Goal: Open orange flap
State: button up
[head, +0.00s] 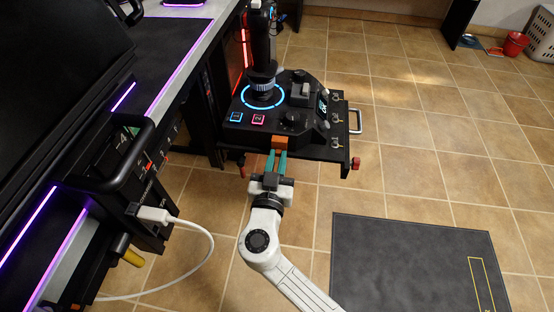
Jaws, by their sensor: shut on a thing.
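A small orange flap (280,142) sits at the front edge of a black joystick control panel (303,127). My gripper (276,158) has teal fingers that reach up to the flap from the near side. The fingers are shut on the flap, with its upper part showing above the fingertips. The flap's exact angle is too small to tell. My white arm (262,240) comes in from the bottom of the head view.
A joystick (262,60) with a blue lit ring rises from the panel. A desk with purple light strips (180,65) and a white cable (205,235) lie to the left. A dark mat (400,260) lies on the tiled floor to the right. A red bucket (515,44) stands far off.

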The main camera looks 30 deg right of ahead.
grip_shut()
jog(key=shift+r, duration=0.1)
